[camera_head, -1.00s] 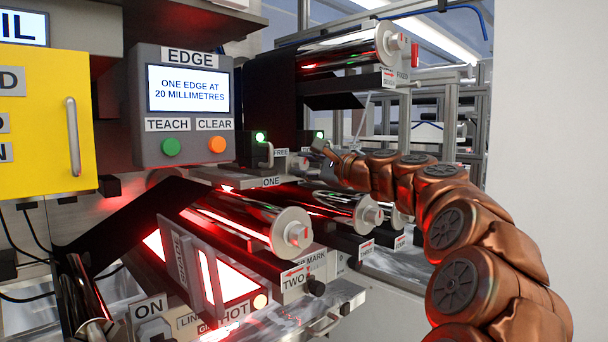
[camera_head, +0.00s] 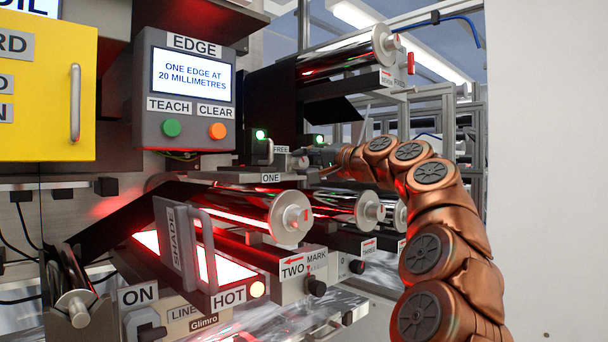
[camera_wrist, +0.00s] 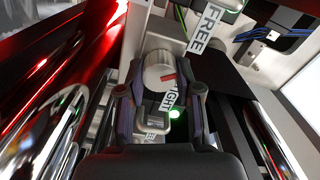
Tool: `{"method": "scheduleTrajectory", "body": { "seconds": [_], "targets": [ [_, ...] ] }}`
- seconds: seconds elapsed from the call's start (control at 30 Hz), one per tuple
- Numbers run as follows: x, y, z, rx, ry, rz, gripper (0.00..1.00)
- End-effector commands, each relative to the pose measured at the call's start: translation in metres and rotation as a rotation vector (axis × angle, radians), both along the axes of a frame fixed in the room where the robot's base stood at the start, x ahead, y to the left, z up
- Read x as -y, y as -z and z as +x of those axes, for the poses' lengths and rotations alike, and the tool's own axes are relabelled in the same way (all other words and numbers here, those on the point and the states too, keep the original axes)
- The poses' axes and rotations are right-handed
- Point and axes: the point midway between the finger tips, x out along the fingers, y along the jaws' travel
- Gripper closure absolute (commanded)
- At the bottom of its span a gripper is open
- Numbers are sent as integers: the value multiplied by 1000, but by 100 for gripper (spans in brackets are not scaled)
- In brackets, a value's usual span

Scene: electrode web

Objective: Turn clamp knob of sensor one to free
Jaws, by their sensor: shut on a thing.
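The clamp knob (camera_wrist: 158,72) is a silver disc with a red mark. It sits between the fingers of my gripper (camera_wrist: 160,92) in the wrist view, and my gripper is shut on it. The red mark points roughly to the right. A FREE label (camera_wrist: 207,28) is at the knob's upper right, and a partly covered label ending in "IGHT" (camera_wrist: 181,96) is at its lower right. In the head view, the ONE label (camera_head: 271,178) and a small FREE label (camera_head: 281,149) mark sensor one. The fingers there are small and hard to make out.
Shiny rollers (camera_head: 262,215) lie in front of and below sensor one. The EDGE panel (camera_head: 187,90) stands to the left. A lit red-white plate beside the HOT label (camera_head: 228,298) is below. A white wall (camera_head: 545,170) closes the right side.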

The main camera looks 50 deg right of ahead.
Motion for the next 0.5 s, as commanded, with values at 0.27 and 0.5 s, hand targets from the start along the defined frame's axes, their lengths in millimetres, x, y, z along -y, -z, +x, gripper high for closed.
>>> {"method": "scheduleTrajectory", "body": {
  "seconds": [0.27, 0.5],
  "targets": [
    [0, 3, 2, -5, 0, -135, 100],
    [-1, 2, 2, -9, -4, -189, 100]
  ]
}}
